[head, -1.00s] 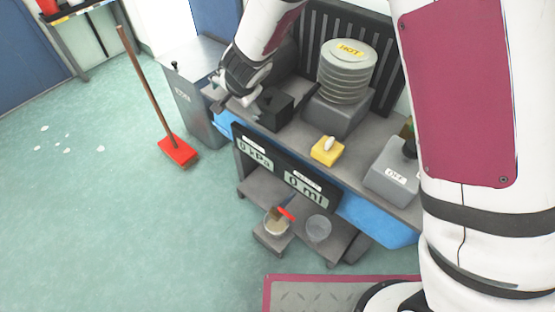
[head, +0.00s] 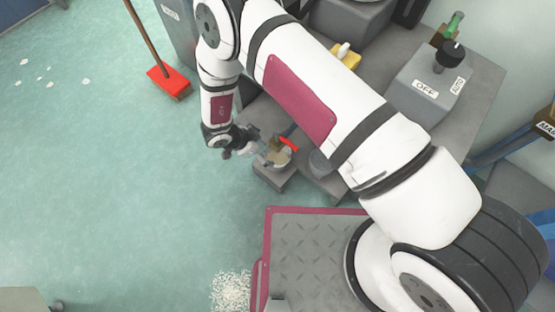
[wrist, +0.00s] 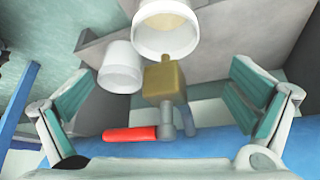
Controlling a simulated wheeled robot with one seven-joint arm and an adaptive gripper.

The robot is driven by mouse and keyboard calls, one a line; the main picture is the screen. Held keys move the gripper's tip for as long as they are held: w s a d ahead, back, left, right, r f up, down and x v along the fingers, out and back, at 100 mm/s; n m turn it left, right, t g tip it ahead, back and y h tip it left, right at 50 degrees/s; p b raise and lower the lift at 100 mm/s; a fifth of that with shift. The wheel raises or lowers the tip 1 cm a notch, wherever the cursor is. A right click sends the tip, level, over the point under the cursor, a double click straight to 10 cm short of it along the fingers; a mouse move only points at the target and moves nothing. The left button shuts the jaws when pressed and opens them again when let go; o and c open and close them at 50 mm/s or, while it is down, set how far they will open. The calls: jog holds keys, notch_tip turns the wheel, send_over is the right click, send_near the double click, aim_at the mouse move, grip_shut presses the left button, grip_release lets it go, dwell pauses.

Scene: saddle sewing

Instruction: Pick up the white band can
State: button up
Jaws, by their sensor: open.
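A pale can with a light band around its rim, which I take for the white band can (head: 280,160), stands on a low grey block; it also shows at the top of the wrist view (wrist: 165,40). A second, plain greyish-white can (wrist: 121,68) stands beside it, partly behind my arm in the head view (head: 320,165). My gripper (head: 258,152) is open and empty, just left of the first can. In the wrist view, a tan tap-like block (wrist: 165,78) with a red lever (wrist: 130,134) shows between the spread fingers; the can is beyond it.
The grey bench with the OFF box (head: 428,85) and a green bottle (head: 453,24) rises at the right. A metal-plate platform (head: 310,250) with a red edge lies in front. A red broom (head: 168,82) stands at the left. The green floor left of my gripper is mostly clear.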

jog(key=b+x, duration=0.4)
jog(key=x, duration=0.6)
jog(key=shift+w+a+f, duration=0.2)
jog(key=shift+w+f, duration=0.05)
jog(key=shift+c, duration=0.6)
jog(key=c, duration=1.5)
jog(key=shift+o, duration=0.2)
jog(key=shift+r, duration=0.1)
